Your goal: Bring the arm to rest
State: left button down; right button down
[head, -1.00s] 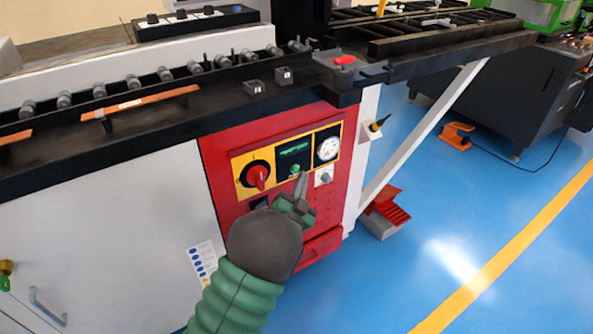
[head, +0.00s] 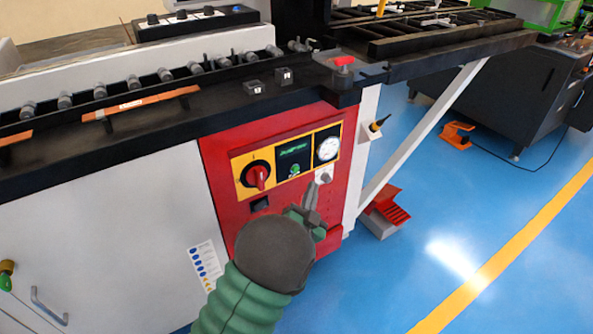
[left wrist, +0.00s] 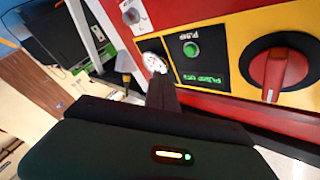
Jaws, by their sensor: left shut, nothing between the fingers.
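My left gripper (head: 312,200) is shut and empty. In the head view it is in front of the red control panel (head: 226,160), its tip just below a small grey knob (head: 324,176). I cannot tell whether it touches the panel. My right gripper is not in view.
The black bench top with rollers (head: 165,75) runs above the panel. A red-topped knob (head: 344,61) stands at its corner. A white diagonal brace (head: 425,130) and an orange-red pedal (head: 388,203) are at the right. The blue floor (head: 480,200) beyond is largely clear.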

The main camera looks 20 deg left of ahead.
pick_arm(q)
jog(key=s+a+f+n+g+h, duration=0.1)
jog(key=s+a+f+n+g, duration=0.1)
jog(key=s+f+n+g, duration=0.35)
jog(key=s+f+g, duration=0.2)
jog(key=s+g, duration=0.2)
jog(key=s, duration=0.4)
jog(key=s+f+g+h, duration=0.1)
jog(key=s+f+g, duration=0.15)
jog(key=s, duration=0.55)
jog(key=s+f+g, duration=0.1)
jog(key=s+g, duration=0.4)
jog(key=s, duration=0.3)
jog(key=w+p+v, duration=0.3)
jog(key=p+v, duration=1.3)
jog(key=w+a+r+p+v, duration=0.1)
jog(key=w+p+v, duration=0.2)
jog(key=p+v, duration=1.3)
jog(key=shift+w+d+r+p, duration=0.2)
jog(key=shift+w+r+p, duration=0.15)
jog(key=shift+p, duration=0.4)
jog(key=shift+n, duration=0.25)
